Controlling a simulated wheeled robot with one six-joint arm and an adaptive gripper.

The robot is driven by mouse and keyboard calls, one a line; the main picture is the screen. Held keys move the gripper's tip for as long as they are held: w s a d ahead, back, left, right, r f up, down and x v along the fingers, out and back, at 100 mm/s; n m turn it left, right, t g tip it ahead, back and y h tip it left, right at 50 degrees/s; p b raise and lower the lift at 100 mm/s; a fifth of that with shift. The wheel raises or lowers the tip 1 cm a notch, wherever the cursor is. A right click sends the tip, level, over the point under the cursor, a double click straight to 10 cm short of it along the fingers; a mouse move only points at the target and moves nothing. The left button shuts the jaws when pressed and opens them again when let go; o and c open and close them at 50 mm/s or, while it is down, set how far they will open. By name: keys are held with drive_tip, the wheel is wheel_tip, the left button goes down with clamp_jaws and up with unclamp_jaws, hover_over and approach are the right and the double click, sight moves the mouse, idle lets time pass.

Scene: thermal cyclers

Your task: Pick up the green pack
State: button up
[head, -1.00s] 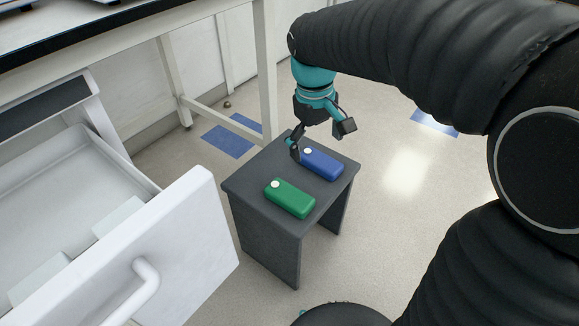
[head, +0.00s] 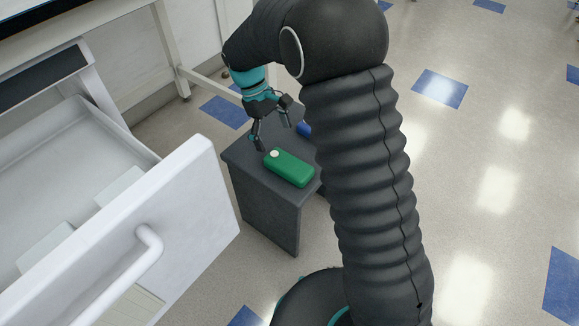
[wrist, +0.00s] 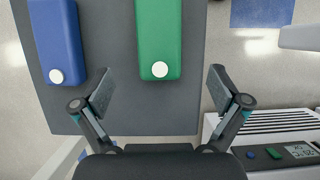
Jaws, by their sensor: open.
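The green pack (head: 290,168) lies flat on a small dark grey table (head: 272,212), its white round cap at the left end. In the wrist view the green pack (wrist: 159,35) runs up from the middle, its capped end level with the space between the fingertips. My gripper (head: 273,133) is open and empty, above the table beside the capped end of the green pack; it also shows in the wrist view (wrist: 160,88). A blue pack (wrist: 57,40) lies to the left in the wrist view. In the head view my arm hides most of the blue pack (head: 304,129).
An open white drawer (head: 185,215) with a handle stands left of the small table. A white bench (head: 120,35) is behind. In the wrist view a device with a display (wrist: 295,150) is at lower right. Open floor lies at right.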

sight(288, 163)
drive_tip(key=x, duration=0.4)
drive_tip(key=shift+d+f, duration=0.1)
drive_tip(key=shift+s+d+x, duration=0.15)
drive_tip(key=shift+x, duration=1.2)
drive_tip(key=shift+s+d+x, duration=0.15)
drive_tip(key=shift+s+x, duration=0.05)
drive_tip(key=shift+x, duration=1.15)
drive_tip(key=shift+r, duration=0.25)
drive_tip(key=c, duration=1.5)
drive_tip(key=shift+r, duration=0.1)
drive_tip(key=shift+c, duration=0.2)
